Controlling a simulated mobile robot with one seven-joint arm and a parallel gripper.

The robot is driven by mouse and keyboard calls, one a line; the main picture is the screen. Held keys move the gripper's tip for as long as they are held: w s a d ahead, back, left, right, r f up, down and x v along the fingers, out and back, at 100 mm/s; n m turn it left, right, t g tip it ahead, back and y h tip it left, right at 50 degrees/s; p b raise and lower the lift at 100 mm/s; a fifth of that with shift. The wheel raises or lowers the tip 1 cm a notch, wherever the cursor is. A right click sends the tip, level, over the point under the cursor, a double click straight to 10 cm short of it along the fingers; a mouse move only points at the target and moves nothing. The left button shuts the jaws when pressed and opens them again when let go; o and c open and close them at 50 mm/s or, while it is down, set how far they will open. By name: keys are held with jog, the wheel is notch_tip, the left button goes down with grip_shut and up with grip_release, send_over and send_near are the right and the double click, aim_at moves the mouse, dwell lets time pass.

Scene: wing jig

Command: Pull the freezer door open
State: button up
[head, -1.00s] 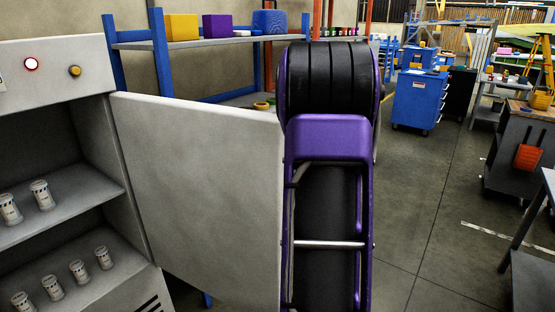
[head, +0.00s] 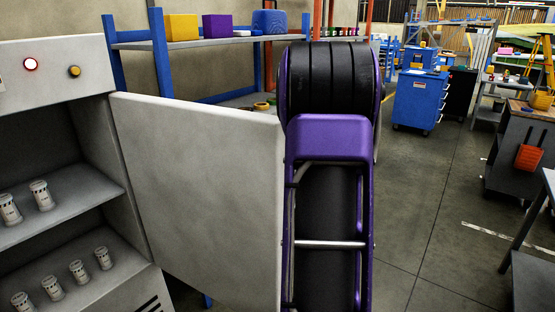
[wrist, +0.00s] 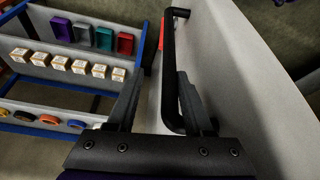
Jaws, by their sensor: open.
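The freezer door (head: 205,190) stands wide open in the head view, swung out from the grey freezer cabinet (head: 45,70). In the wrist view the grey door (wrist: 240,50) runs along the right, with its black bar handle (wrist: 168,70) in the middle. My gripper (wrist: 161,78) is open, with one finger on each side of the handle in that view. I cannot tell whether either finger touches it. In the head view my purple and black arm hides the gripper and the handle.
White jars (head: 40,194) stand on the freezer shelves. A blue-framed rack (head: 215,42) with coloured boxes stands behind the door; it also shows in the wrist view (wrist: 75,55). A blue cabinet (head: 418,100) and dark workbench (head: 515,165) are right. Floor between is clear.

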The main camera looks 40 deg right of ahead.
jog(key=shift+w+a+r, duration=0.1)
jog(key=shift+a+r, duration=0.05)
jog(key=shift+r, duration=0.05)
jog(key=p+v, duration=0.1)
jog(key=v, duration=1.6)
jog(key=shift+s+d+p, duration=0.25)
jog(key=shift+p, duration=0.15)
